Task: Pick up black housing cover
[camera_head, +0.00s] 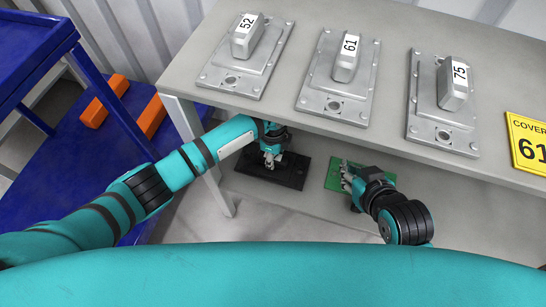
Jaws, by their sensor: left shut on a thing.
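The black housing cover (289,172) is a flat dark plate on the lower shelf, below the tabletop's front edge. My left gripper (270,160) reaches in from the left under the tabletop and is shut on the black housing cover at its upper middle. My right gripper (347,178) is over a green circuit board (333,181) to the right of the cover. Its fingers are small and partly hidden, so I cannot tell whether they are open or shut.
Grey metal covers marked 52 (239,66), 61 (329,97) and 75 (427,116) stand on the grey tabletop (389,50). A yellow sign (528,143) reading 61 lies at the right. A blue cart (90,165) with orange blocks (151,117) stands at the left.

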